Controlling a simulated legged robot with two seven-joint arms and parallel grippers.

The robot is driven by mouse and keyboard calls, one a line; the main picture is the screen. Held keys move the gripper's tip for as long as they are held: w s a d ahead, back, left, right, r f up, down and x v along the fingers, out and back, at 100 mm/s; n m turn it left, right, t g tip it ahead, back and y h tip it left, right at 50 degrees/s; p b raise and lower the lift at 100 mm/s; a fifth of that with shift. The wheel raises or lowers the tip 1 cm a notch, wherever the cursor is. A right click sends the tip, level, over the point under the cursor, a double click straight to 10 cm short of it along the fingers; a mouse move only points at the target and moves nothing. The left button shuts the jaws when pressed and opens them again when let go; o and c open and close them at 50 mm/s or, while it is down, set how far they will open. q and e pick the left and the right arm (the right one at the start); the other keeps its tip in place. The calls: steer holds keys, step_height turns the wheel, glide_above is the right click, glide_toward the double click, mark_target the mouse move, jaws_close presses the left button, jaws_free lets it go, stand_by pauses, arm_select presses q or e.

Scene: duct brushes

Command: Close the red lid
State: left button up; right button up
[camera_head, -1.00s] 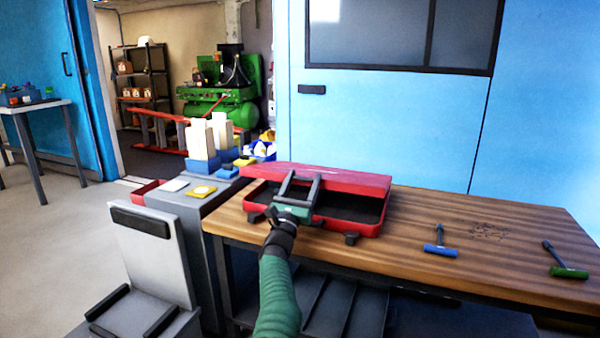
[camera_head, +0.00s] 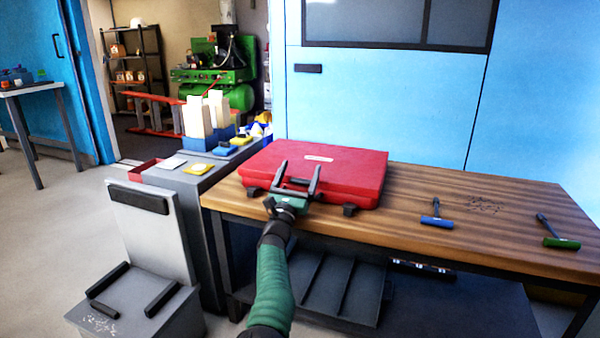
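The red case with its red lid (camera_head: 345,165) lies on the wooden workbench. The lid is down flat on the base, and no dark interior shows. My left gripper (camera_head: 299,168) is at the front edge of the case, its two dark fingers spread apart and reaching over the front of the lid. A dark handle (camera_head: 298,182) shows between the fingers, and they do not look closed on it. I cannot tell whether the fingers touch the lid. My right gripper is not in view.
On the wooden workbench (camera_head: 450,235), a blue-handled tool (camera_head: 436,220) and a green-handled tool (camera_head: 560,240) lie to the right of the case. A grey cabinet (camera_head: 195,185) with white blocks and yellow items stands at the left. The bench right of the case is mostly clear.

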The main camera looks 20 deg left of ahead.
arm_select(q)
steer(key=shift+r, duration=0.15)
steer(key=shift+s, duration=0.1)
steer(key=shift+s, duration=0.2)
steer(key=p+v, duration=0.7)
steer(key=v, duration=0.9)
steer(key=shift+f, duration=0.45)
